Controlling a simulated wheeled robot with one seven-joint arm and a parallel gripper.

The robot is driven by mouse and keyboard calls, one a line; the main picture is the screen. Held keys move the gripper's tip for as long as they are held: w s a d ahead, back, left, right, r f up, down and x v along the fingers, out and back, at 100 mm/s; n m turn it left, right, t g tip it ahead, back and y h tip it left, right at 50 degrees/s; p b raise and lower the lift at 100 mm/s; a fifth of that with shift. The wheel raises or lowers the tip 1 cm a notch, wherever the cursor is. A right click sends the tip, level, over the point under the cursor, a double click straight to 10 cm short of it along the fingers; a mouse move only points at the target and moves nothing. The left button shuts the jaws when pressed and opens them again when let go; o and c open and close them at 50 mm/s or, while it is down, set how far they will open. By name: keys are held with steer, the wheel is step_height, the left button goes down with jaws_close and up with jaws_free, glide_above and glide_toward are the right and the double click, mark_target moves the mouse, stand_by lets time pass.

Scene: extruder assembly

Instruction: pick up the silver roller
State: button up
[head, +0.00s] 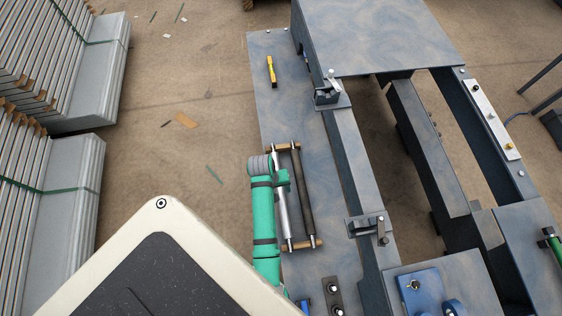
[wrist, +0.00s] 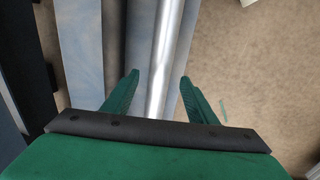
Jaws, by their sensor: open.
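The silver roller (head: 281,213) is a long shiny rod lying on the blue-grey bench, its ends at two wooden supports. A dark roller (head: 303,197) lies parallel to it on the right. My green arm is over the left side of the silver roller in the head view and hides part of it; the fingertips are hard to make out there. In the wrist view my gripper (wrist: 160,80) is open, and the silver roller (wrist: 166,40) runs lengthwise between its two green fingers. I cannot tell whether the fingers reach down beside it.
The wooden supports (head: 306,245) hold the roller ends. A yellow level (head: 271,69) lies farther up the bench (head: 280,100). Metal clamps (head: 368,228) stand on the frame at the right. Blue parts (head: 415,284) lie near the front. Stacked panels (head: 68,180) stand at the left, beyond open floor.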

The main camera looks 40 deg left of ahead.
mark_target(280, 191)
steer(key=shift+w+d+f, duration=0.1)
steer(key=shift+w+f, duration=0.05)
steer(key=shift+f, duration=0.7)
steer(key=shift+w+d+f, duration=0.1)
steer(key=shift+w+f, duration=0.05)
steer(key=shift+f, duration=0.65)
jaws_close()
steer(key=shift+r, duration=0.1)
